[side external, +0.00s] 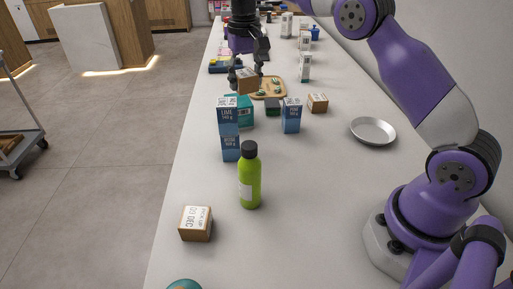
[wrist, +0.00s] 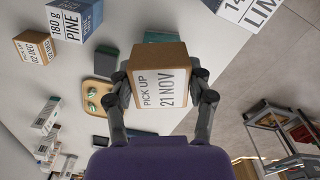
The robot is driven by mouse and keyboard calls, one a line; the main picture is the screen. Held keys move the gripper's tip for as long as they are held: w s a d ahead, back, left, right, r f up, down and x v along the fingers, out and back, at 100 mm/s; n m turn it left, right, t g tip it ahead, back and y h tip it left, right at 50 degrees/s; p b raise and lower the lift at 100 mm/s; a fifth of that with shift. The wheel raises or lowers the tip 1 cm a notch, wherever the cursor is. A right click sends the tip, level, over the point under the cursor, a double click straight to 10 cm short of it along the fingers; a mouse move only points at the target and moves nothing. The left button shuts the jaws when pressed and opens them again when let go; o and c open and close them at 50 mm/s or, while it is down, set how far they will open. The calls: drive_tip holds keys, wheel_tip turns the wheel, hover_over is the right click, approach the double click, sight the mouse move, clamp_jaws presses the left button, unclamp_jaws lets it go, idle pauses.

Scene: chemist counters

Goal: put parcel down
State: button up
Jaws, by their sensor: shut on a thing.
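My gripper (side external: 246,75) is shut on a brown cardboard parcel (side external: 247,86), with one finger on each side of it. In the wrist view the parcel (wrist: 158,82) shows a white label reading "PICK UP 21 NOV". In the side view it appears held over the far part of the white counter (side external: 320,190), in front of the left end of a wooden tray. The gap beneath it is hard to judge. A second parcel (side external: 317,103), labelled "02 DEC" in the wrist view (wrist: 36,49), sits right of the blue boxes. A third parcel (side external: 195,224) sits at the near left.
The wooden tray (side external: 282,90) holds small green items. Blue LIME (side external: 228,117) and PINE (side external: 291,115) boxes, a teal box (side external: 245,112) and a dark box (side external: 272,107) stand nearby. A green bottle (side external: 249,182) and metal plate (side external: 373,131) are nearer. The counter's near middle is clear.

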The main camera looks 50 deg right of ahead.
sight(250, 69)
drive_tip(key=shift+w+d+f, duration=0.2)
drive_tip(key=shift+d+f, duration=0.15)
drive_tip(key=shift+d, duration=0.2)
drive_tip(key=shift+w+d+f, duration=0.2)
drive_tip(key=shift+d+f, duration=0.15)
drive_tip(key=shift+d, duration=0.2)
drive_tip(key=shift+d+f, duration=0.15)
drive_tip(key=shift+f, duration=1.95)
drive_tip(key=o, duration=1.2)
drive_tip(key=shift+f, duration=0.15)
